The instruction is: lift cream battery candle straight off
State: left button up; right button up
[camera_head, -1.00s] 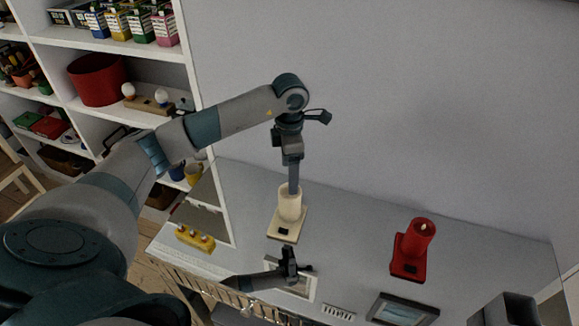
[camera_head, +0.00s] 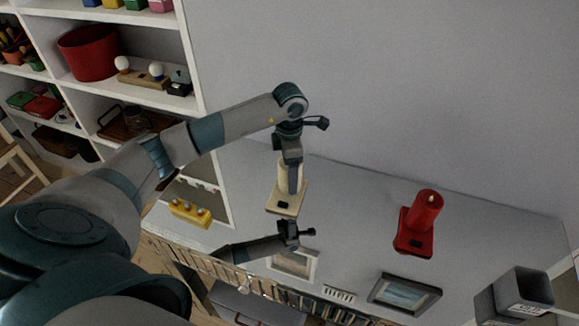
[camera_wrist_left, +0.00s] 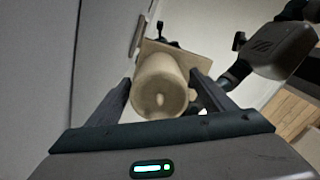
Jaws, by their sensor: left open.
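The cream battery candle (camera_head: 283,174) stands upright on its cream base plate (camera_head: 277,206) on the grey top. My left gripper (camera_head: 291,190) points down over it, with one finger passing in front of the candle. In the left wrist view the candle (camera_wrist_left: 160,85) lies between the two dark fingers of the gripper (camera_wrist_left: 162,96), seen from its top end. The fingers are open, one on each side. Part of the candle is hidden behind the near finger in the head view.
A red candle on a red base (camera_head: 415,240) stands to the right. Picture frames (camera_head: 403,293), a grey bin (camera_head: 513,296) and a yellow block with knobs (camera_head: 190,213) are nearby. The wall is close behind.

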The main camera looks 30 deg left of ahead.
pick_arm(q)
jog(key=shift+f+b, duration=0.35)
jog(key=shift+f, duration=0.65)
jog(key=shift+c, duration=0.6)
jog(key=c, duration=1.1)
jog(key=shift+c, duration=0.2)
jog(key=shift+r+p, duration=0.55)
jog(key=shift+r, duration=0.6)
jog(key=shift+r+p, duration=1.35)
jog(key=shift+r, duration=1.25)
